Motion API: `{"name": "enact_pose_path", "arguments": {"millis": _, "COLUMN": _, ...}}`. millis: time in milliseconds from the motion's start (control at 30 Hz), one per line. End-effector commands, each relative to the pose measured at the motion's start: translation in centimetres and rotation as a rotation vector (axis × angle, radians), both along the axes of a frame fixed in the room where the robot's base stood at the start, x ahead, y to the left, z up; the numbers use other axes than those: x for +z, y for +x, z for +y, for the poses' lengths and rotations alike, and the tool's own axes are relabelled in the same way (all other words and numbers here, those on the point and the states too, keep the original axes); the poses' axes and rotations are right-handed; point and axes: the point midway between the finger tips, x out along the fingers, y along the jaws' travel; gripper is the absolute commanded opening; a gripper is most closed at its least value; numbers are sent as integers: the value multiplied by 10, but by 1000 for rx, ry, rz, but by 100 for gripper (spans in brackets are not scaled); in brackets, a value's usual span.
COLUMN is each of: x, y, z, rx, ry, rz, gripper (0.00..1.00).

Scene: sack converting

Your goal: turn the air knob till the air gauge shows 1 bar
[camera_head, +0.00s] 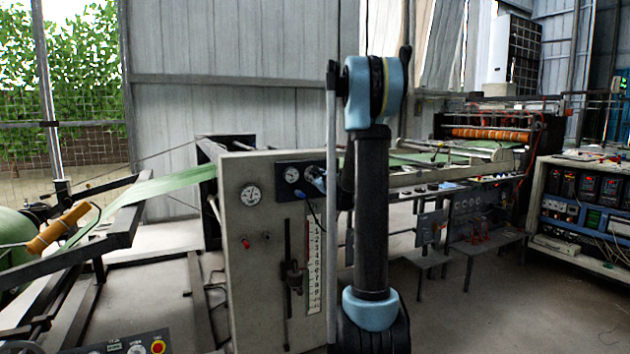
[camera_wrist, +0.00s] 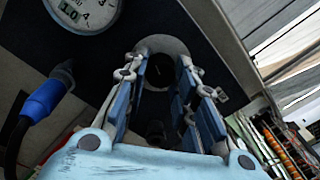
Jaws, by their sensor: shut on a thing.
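In the wrist view my gripper (camera_wrist: 160,100) has its two blue-padded fingers closed on the sides of a dark round knob (camera_wrist: 158,72) with a grey ring behind it on a black panel. The fingers hide part of the knob. A white round gauge (camera_wrist: 88,12) is cut off at the top left of that view; its needle cannot be read. In the head view a small gauge (camera_head: 292,174) sits on the black panel, just left of my gripper (camera_head: 317,180). The knob is hidden there, and the dial is too small to read.
A blue plug (camera_wrist: 45,98) with a black cable stands out from the panel left of my fingers. Open floor lies to the right.

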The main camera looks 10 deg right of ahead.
Motion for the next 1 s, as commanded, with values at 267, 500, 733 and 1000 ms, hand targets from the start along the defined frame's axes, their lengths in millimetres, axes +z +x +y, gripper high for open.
{"name": "enact_pose_path", "arguments": {"millis": 267, "x": 0, "y": 0, "z": 1, "rx": 1, "ry": 0, "rz": 0, "gripper": 46}}
{"name": "enact_pose_path", "arguments": {"millis": 500, "x": 0, "y": 0, "z": 0, "rx": 1, "ry": 0, "rz": 1, "gripper": 46}}
{"name": "enact_pose_path", "arguments": {"millis": 733, "x": 0, "y": -18, "z": -5, "rx": -1, "ry": 0, "rz": 0, "gripper": 46}}
{"name": "enact_pose_path", "arguments": {"millis": 1000, "x": -1, "y": -66, "z": -18, "rx": -1, "ry": 0, "rz": 1, "gripper": 46}}
